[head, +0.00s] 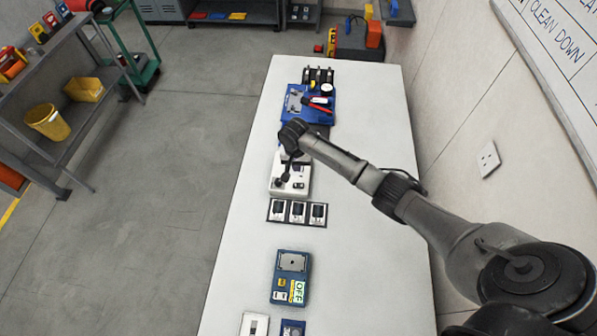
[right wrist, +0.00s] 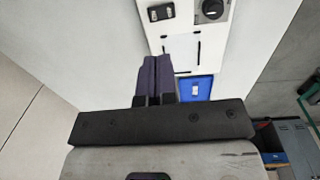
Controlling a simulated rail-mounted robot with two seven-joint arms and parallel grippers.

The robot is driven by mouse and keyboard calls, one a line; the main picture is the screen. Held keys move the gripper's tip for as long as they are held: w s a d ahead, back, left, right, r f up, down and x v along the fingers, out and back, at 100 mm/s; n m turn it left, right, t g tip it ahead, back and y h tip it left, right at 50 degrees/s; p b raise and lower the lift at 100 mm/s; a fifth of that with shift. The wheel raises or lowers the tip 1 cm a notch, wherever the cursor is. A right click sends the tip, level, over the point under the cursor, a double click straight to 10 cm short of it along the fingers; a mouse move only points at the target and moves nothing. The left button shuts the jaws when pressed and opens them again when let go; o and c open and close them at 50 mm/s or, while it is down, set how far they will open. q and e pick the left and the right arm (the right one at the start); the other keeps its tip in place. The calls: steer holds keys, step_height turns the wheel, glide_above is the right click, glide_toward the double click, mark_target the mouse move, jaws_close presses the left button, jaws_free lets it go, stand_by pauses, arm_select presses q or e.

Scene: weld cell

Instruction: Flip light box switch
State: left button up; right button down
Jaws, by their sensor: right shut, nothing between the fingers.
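A white box (head: 303,172), which looks like the light box, sits on the white table (head: 375,250) under my right gripper. In the right wrist view, a white panel (right wrist: 188,38) carries a black rocker switch (right wrist: 161,12) and a round black knob (right wrist: 210,9). My right gripper (head: 284,184) points down over the box, its arm hiding part of the top. In the right wrist view its dark fingers (right wrist: 152,76) are together with nothing between them. I cannot tell whether the fingertips touch the box. My left gripper is out of view.
A row of three switch plates (head: 297,211) lies nearer than the box. A blue device (head: 289,276) with a green OFF label is nearer still. A blue tray (head: 296,117) with tools lies beyond. The table's right side is largely clear under my right arm.

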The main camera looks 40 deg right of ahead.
step_height(320, 180, up, 3)
steer(key=shift+w+a+r, duration=0.1)
stand_by(0.6)
